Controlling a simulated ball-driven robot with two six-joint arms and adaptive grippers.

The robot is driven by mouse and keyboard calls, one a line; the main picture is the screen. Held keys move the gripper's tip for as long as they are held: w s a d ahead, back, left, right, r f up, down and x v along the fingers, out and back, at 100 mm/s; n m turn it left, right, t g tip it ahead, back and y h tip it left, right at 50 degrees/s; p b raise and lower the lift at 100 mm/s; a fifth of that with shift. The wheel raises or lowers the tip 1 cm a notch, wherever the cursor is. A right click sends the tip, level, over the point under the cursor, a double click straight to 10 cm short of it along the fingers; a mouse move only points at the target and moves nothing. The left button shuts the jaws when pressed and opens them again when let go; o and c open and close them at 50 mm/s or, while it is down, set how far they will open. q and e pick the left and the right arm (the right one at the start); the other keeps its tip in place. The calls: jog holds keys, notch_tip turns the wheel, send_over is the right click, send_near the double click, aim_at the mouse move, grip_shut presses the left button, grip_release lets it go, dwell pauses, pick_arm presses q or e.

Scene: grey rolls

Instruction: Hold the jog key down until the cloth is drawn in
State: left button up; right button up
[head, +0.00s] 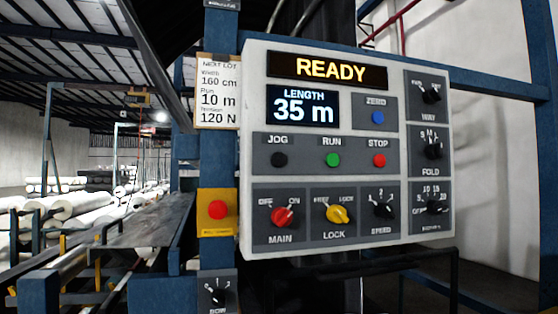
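The black JOG key (279,160) sits on the left of the middle row of the control panel (394,60). Nothing touches it. The green RUN button (333,160) and red STOP button (379,160) are to its right. The top display (327,70) reads READY, and the length display (303,106) reads 35 m. No cloth can be clearly made out in the head view. Neither of my grippers is in view.
Below the keys are the red MAIN switch (283,217), yellow LOCK knob (338,214) and black SPEED knob (383,207). A red button on a yellow box (217,210) is left of the panel. White rolls (70,205) lie at the far left.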

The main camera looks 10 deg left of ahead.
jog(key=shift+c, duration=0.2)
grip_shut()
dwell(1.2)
